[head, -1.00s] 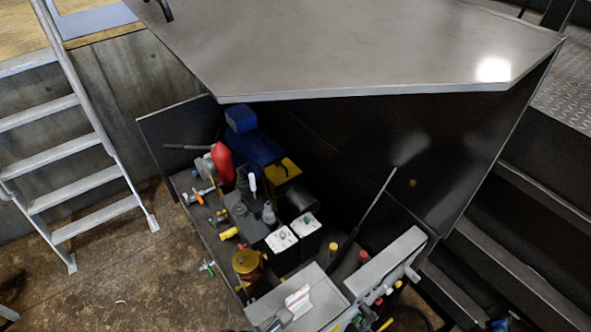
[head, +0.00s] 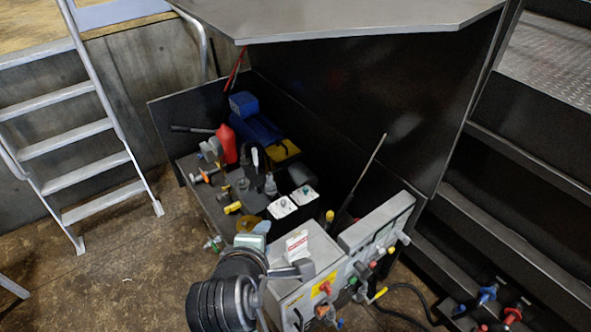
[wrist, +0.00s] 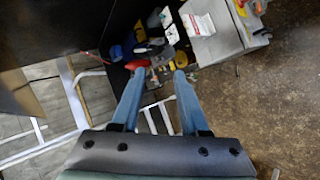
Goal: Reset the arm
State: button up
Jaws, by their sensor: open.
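My gripper (wrist: 160,72) is open in the wrist view. Its two long bluish fingers stand apart, with nothing held between them. They point toward the open equipment bay of the compactor, with a red bottle-shaped part (wrist: 138,64) beyond the fingertips. I cannot tell the distance from the fingertips to the parts. In the head view, my dark arm rises at the bottom centre, in front of the grey control box (head: 310,252).
The bay's large lid (head: 350,22) is raised. Inside are a red bottle-shaped part (head: 226,143), a blue motor (head: 258,132) and white-topped batteries (head: 283,207). A metal ladder (head: 80,147) stands left, dark steps (head: 520,200) right. Open floor (head: 120,270) lies front left.

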notch_tip(320, 180, up, 26)
jog(key=w+d+m+t+y+b, duration=0.1)
jog(key=w+d+m+t+b, duration=0.2)
jog(key=m+t, duration=0.6)
jog(key=s+d+r+m+t+b, duration=0.1)
jog(key=s+r+m+t, duration=0.3)
jog(key=r, duration=0.6)
jog(key=s+d+r+m+t+b, duration=0.1)
jog(key=s+r+m+t, duration=0.3)
jog(key=s+r, duration=0.5)
jog(key=shift+d+r+t, duration=0.3)
jog(key=shift+d+r, duration=0.1)
jog(key=shift+r, duration=0.35)
jog(key=shift+s, duration=0.15)
